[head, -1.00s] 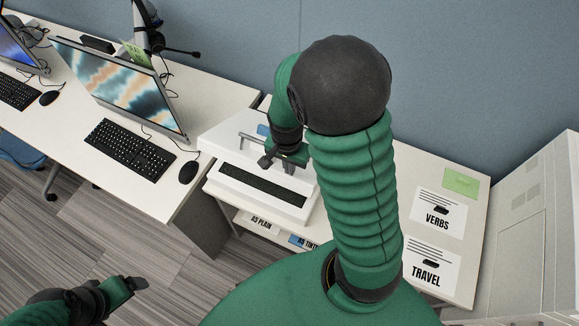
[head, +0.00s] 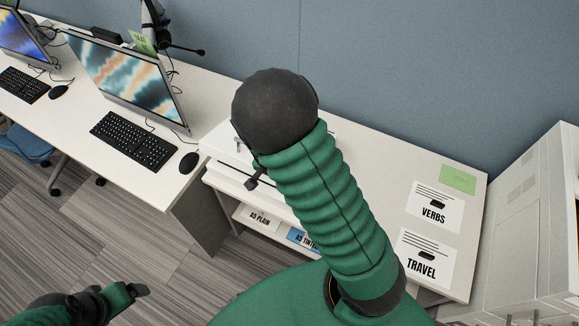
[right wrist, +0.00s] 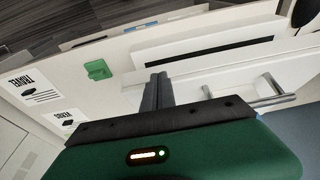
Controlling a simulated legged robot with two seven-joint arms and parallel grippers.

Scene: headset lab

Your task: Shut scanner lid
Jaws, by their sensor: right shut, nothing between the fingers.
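The white scanner (head: 222,174) stands on the side table in the head view, mostly hidden behind my right arm. The right wrist view shows its white body (right wrist: 215,45) with a long dark slot, and a silver bar handle (right wrist: 265,99) on the lid at right. The lid looks low and roughly flat; whether it is fully down I cannot tell. My right gripper (right wrist: 158,78) is shut and empty, over the scanner beside the handle; its tip also shows in the head view (head: 254,183). My left gripper (head: 141,290) is low at left, away from the scanner; its jaw gap is unclear.
A desk at left holds a monitor (head: 125,80), keyboard (head: 133,141) and mouse (head: 189,162). VERBS (head: 434,207) and TRAVEL (head: 426,260) cards lie on the table's right. A green bracket-like piece (right wrist: 97,69) sits near the scanner. A pale cabinet (head: 530,215) stands at far right.

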